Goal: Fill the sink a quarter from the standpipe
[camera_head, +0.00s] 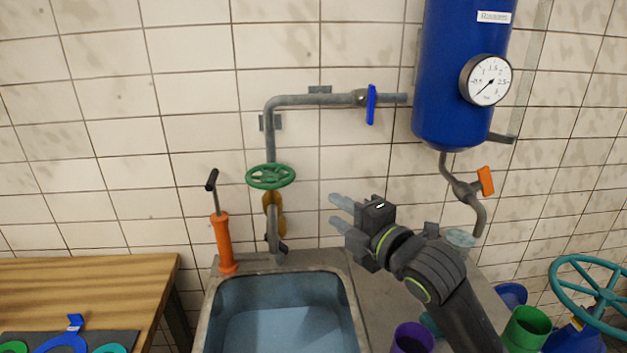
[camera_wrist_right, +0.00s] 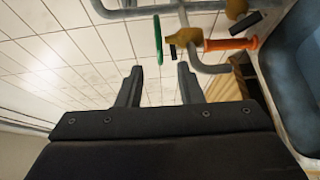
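The sink (camera_head: 212,318) is a grey basin at the bottom centre of the head view. Its bluish inside looks like it holds water, but the level is hard to judge. The grey standpipe (camera_head: 270,140) rises behind it, with a green handwheel (camera_head: 270,177) and a brass valve body below. The pipe bends right to a blue lever (camera_head: 371,104) that stands upright across it. My right gripper (camera_head: 338,211) is open and empty, right of the handwheel and apart from it. Its two fingers (camera_wrist_right: 158,85) show in the wrist view, with the green wheel (camera_wrist_right: 158,40) beyond. My left gripper is out of view.
An orange hand pump (camera_head: 222,243) stands at the sink's back left corner. A blue tank (camera_head: 460,80) with a gauge (camera_head: 486,80) and orange lever (camera_head: 486,181) hangs at right. A wooden bench (camera_head: 90,285) is at left. Cups (camera_head: 526,330) and a teal wheel (camera_head: 592,290) are lower right.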

